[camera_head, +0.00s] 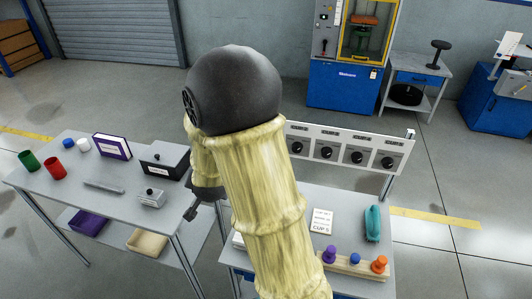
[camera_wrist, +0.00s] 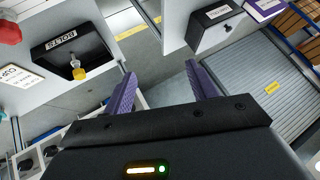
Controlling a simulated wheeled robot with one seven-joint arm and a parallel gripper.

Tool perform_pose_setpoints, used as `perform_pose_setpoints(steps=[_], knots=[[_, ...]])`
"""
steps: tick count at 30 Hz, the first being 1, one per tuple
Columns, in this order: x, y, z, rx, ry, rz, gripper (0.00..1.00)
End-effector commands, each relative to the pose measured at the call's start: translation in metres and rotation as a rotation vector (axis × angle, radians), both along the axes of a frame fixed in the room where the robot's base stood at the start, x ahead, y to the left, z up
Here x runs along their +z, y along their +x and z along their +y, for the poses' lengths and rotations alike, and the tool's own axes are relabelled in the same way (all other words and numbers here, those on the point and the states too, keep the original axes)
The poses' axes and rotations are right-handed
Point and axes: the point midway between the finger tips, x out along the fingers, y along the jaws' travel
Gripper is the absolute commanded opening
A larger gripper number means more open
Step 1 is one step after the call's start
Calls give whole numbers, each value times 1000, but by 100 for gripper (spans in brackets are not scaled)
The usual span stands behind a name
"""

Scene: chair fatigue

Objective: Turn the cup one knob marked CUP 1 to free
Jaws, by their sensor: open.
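A white knob panel (camera_head: 343,161) stands at the back of the right table. Several round black knobs sit along it, each below a small label too small to read. My arm covers the panel's left end, so I cannot tell which knob is CUP 1. The leftmost knob in sight (camera_head: 297,147) is just right of my arm. Part of the panel's row, a dark knob (camera_wrist: 25,165), shows at the lower left in the wrist view. My gripper (camera_wrist: 160,82) is open and empty, its purple fingers apart; in the head view it hangs over the gap between tables, left of the panel.
The left table (camera_head: 60,180) holds red and green cups, a purple box and a black box (camera_head: 165,160). The right table holds a card, a teal stapler-like object (camera_head: 373,223) and coloured pegs on a wooden block (camera_head: 350,267). Open floor lies right of it.

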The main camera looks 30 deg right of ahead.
Motion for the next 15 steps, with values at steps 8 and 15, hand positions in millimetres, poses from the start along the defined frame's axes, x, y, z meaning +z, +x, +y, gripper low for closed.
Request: perform_pose_setpoints(steps=[8, 15], knots=[[-50, 56, -67, -460, 18, -356, 58], [-81, 56, -122, -770, -66, -695, 58]])
